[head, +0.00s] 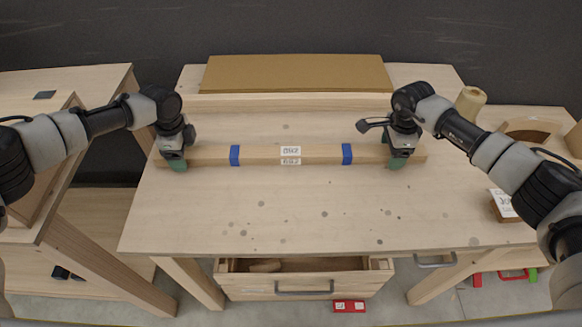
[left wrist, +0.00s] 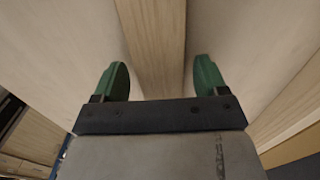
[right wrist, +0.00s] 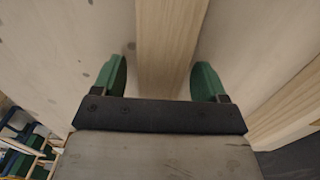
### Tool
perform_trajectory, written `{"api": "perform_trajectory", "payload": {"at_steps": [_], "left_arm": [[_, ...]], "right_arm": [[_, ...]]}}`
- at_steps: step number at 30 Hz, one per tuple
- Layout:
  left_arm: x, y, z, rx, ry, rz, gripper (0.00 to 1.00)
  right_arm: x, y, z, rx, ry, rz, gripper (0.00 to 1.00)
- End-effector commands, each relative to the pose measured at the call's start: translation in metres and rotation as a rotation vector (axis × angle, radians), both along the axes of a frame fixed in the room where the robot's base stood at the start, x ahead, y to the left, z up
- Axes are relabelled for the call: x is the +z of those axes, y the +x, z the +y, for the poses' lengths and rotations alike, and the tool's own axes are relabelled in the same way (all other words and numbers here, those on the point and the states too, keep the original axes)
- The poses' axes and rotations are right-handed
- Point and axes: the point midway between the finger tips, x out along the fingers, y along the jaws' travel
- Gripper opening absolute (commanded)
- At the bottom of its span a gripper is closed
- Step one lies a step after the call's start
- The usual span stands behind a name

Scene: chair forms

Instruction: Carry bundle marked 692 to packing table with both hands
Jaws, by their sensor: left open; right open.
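The bundle marked 692 (head: 265,155) is a long pale wooden length with two blue bands and white labels in its middle. It lies flat across the wooden table (head: 300,222). My left gripper (head: 173,165) is over its left end and my right gripper (head: 397,163) is near its right end. In the left wrist view the bundle (left wrist: 158,45) runs between my open green fingers, with a gap on each side. In the right wrist view the bundle (right wrist: 167,50) also passes between the open fingers, apart from both. Which table is the packing table is not clear.
A brown board (head: 297,74) lies at the back of the table. A second wooden table (head: 60,84) stands at the left. A drawer (head: 305,278) below the front edge is partly open. A labelled block (head: 502,204) sits at the right. The tabletop in front of the bundle is clear.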

Motion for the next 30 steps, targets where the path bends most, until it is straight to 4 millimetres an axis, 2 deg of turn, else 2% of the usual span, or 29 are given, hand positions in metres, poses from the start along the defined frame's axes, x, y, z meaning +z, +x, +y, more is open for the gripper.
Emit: {"api": "perform_trajectory", "payload": {"at_steps": [9,15,23,26,30], "left_arm": [[0.063,0.001,0.001,0.001,-0.001,-0.004,0.73],[0.098,0.001,0.001,0.001,0.0,-0.003,0.73],[0.114,0.0,0.001,0.001,0.0,-0.001,0.73],[0.114,0.0,0.001,0.001,0.0,-0.001,0.73],[0.114,0.0,0.001,0.001,0.0,-0.001,0.73]], "right_arm": [[0.0,0.0,0.0,0.001,0.0,0.0,0.73],[0.0,0.0,0.0,0.001,0.0,0.0,0.73],[0.007,0.001,0.0,0.001,0.001,-0.002,0.73],[0.022,0.001,0.0,0.0,0.002,-0.003,0.73],[0.053,0.001,0.0,0.001,0.001,-0.005,0.73]]}}
